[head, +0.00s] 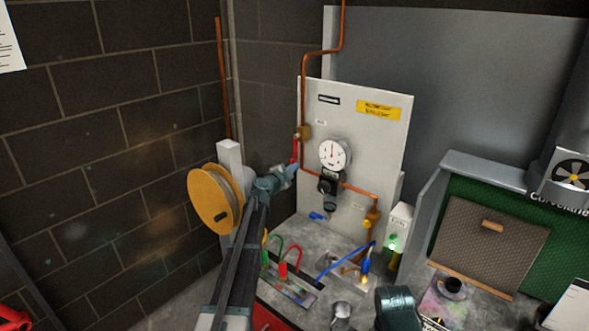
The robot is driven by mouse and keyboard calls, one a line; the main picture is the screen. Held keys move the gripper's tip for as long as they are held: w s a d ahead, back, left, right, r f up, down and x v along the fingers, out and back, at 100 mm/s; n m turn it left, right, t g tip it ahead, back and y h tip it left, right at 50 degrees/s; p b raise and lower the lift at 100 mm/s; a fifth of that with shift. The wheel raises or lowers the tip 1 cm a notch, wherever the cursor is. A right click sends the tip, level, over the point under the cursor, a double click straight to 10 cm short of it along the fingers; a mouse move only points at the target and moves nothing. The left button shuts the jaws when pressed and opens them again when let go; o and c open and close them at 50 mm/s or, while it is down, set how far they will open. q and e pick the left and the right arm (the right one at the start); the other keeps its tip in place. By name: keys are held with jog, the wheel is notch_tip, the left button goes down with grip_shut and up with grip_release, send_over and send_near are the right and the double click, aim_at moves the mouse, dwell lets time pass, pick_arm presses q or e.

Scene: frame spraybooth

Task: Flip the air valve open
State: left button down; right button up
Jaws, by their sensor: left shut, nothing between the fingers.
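The air valve (304,132) is a brass body on the copper pipe at the left side of the pale panel. Its red lever (295,151) hangs down beside the pipe, roughly in line with it. My left gripper (291,169) is shut and empty, with its tips at the lower end of the lever. I cannot tell whether they touch it. A round pressure gauge (334,154) sits to the right of the valve, above a dark regulator (328,186). My right gripper's fingers do not show.
The copper pipe (350,187) runs right below the gauge to a lower brass fitting (372,218). A grey bench (318,236) below holds hooked tools, a blue-handled tool and a metal cup (341,312). A brown filter panel (488,245) stands at the right. A block wall (110,130) is at the left.

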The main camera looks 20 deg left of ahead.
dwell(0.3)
pick_arm(q)
jog(key=s+d, duration=0.2)
jog(key=s, duration=0.9)
jog(key=shift+s+d, duration=0.15)
jog(key=shift+d, duration=0.25)
